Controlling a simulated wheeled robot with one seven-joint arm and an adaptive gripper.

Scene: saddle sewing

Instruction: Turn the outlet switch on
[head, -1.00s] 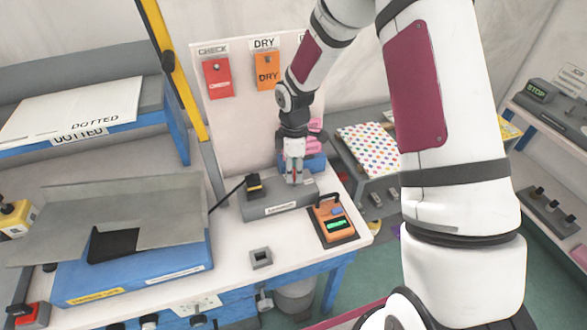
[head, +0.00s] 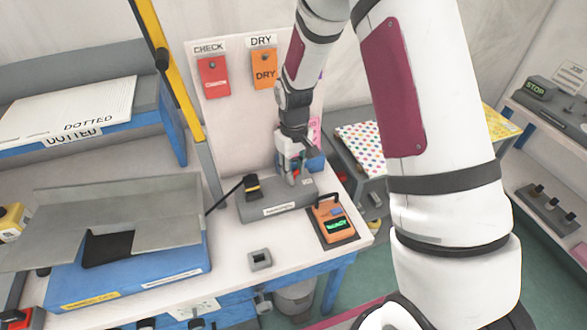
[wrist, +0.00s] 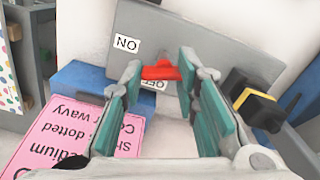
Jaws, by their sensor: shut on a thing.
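The outlet is a grey box (head: 268,207) on the white workbench. In the wrist view its grey face (wrist: 205,35) carries an ON label (wrist: 126,43) and a partly covered OFF label (wrist: 153,85). A red switch (wrist: 161,71) sits by the OFF label. My gripper (head: 294,180) is down at the box's right end. In the wrist view my gripper (wrist: 160,68) has its fingertips on both sides of the red switch, shut on it. In the head view the switch is mostly hidden by the gripper.
A black and yellow plug (head: 252,186) with a cable is in the box, left of my gripper. A pink printed card (wrist: 82,138) and a blue bin stand behind. A small grey square holder (head: 260,258) is in front.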

